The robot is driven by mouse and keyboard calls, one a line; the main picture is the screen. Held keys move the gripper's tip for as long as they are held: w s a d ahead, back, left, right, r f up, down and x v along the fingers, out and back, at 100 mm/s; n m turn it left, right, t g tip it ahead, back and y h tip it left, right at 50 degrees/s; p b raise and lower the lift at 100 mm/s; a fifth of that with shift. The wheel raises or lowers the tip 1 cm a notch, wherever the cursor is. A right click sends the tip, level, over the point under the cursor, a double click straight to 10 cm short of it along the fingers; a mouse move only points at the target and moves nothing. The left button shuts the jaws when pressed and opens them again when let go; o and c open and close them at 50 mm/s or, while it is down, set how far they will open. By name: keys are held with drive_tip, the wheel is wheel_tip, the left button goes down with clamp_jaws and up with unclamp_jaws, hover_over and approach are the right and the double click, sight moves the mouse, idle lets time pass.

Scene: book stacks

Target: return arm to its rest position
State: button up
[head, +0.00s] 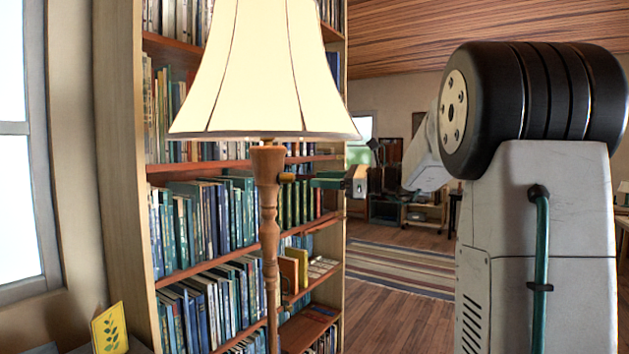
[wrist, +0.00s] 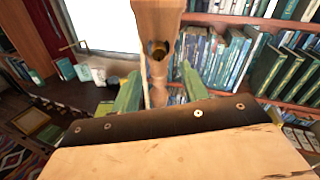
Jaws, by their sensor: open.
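My gripper (head: 315,182) is open, its green fingers pointing left toward a wooden floor lamp (head: 268,190) in the head view. A small knob (head: 287,177) sticks out of the lamp's post just left of the fingertips, with a narrow gap seen between them. In the wrist view, my gripper (wrist: 160,76) has its two green fingers apart, with the post (wrist: 158,75) seen between them and the dark round knob (wrist: 158,50) above. Nothing is held. How far the fingers are from the post in depth is hard to tell.
A tall bookcase (head: 120,180) full of books stands behind the lamp. The lamp's cream shade (head: 265,70) hangs above the gripper's level. A window (head: 18,160) is at the left. Open wooden floor with a striped rug (head: 395,267) lies to the right of the bookcase.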

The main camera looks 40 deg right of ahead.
drive_tip(key=shift+s, duration=0.25)
idle(0.4)
drive_tip(key=s+a+f+n+g+h, duration=0.2)
drive_tip(key=s+a+f+n+g, duration=0.25)
drive_tip(key=f, duration=0.35)
drive_tip(key=s+a+f+n+g+h, duration=0.1)
drive_tip(key=s+a+f+n+g, duration=0.3)
drive_tip(key=s+a+f+n, duration=0.3)
drive_tip(key=s+a+f+n+g+h, duration=0.1)
drive_tip(key=s+a+f+n+h, duration=0.1)
drive_tip(key=s, duration=0.5)
drive_tip(key=s+a+f+n+g+h, duration=0.1)
drive_tip(key=s+a+f+n+h, duration=0.2)
drive_tip(key=s+n, duration=0.4)
drive_tip(key=s+a+f+n+g+h, duration=0.2)
drive_tip(key=s+a+f+n+h, duration=0.1)
drive_tip(key=s, duration=0.4)
drive_tip(key=shift+s+a+f+n, duration=0.35)
drive_tip(key=shift+a+f+n, duration=0.3)
drive_tip(key=shift+n, duration=0.3)
drive_tip(key=shift+r, duration=0.1)
